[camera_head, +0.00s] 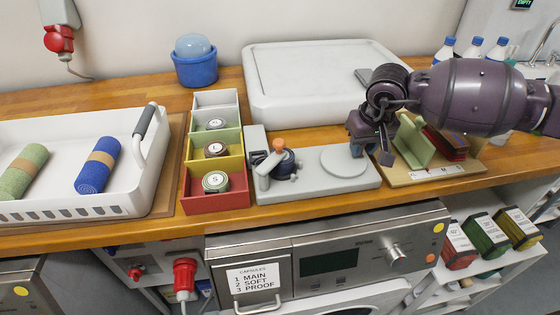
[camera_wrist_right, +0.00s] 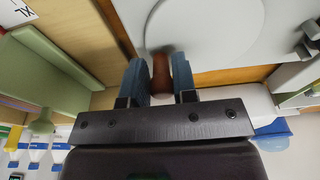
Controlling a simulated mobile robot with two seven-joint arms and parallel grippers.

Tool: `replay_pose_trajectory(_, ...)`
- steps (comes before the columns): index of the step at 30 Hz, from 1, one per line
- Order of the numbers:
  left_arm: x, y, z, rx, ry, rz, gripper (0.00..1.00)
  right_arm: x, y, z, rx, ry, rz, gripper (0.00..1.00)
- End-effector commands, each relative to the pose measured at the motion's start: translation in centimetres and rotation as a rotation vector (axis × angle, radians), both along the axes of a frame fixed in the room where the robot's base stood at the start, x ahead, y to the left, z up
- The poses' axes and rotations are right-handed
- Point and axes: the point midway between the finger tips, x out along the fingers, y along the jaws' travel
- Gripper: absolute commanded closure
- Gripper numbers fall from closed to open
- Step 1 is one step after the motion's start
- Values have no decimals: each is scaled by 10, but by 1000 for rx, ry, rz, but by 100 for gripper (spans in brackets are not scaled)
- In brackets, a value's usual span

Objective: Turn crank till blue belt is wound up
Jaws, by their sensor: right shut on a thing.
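The winder is a grey plate (camera_head: 318,183) on the wooden counter, with a small crank (camera_head: 266,160) that has an orange knob (camera_head: 278,145). A dark blue coil (camera_head: 285,163), which looks like the blue belt, sits beside the crank; no loose end can be made out. My right gripper (camera_head: 370,150) is over the plate's right end, well apart from the crank. In the right wrist view the gripper (camera_wrist_right: 160,75) is shut on a reddish-brown thing (camera_wrist_right: 162,66), mostly hidden between the fingers. My left gripper is out of view.
A divided bin (camera_head: 215,203) with labelled rolls stands left of the winder. A white tray (camera_head: 150,185) holds a green and a blue roll. A green stand (camera_head: 412,140) with reddish-brown items is close to my right gripper. A large white box (camera_head: 310,110) stands behind.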

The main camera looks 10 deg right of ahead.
Motion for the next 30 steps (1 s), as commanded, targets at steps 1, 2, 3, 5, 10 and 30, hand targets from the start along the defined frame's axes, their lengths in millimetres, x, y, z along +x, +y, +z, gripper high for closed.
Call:
replay_pose_trajectory(1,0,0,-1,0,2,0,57,6,-5,4,-9,-10,-11,84)
replay_pose_trajectory(2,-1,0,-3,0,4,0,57,8,-5,4,-9,-11,-12,84)
replay_pose_trajectory(3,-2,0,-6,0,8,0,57,11,-5,4,-9,-11,-12,82)
replay_pose_trajectory(5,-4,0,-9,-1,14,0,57,16,-5,4,-9,-12,-13,82)
replay_pose_trajectory(10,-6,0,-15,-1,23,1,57,24,-3,4,-10,-10,-13,83)
replay_pose_trajectory(30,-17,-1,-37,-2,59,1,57,41,35,-9,-1,-1,-1,85)
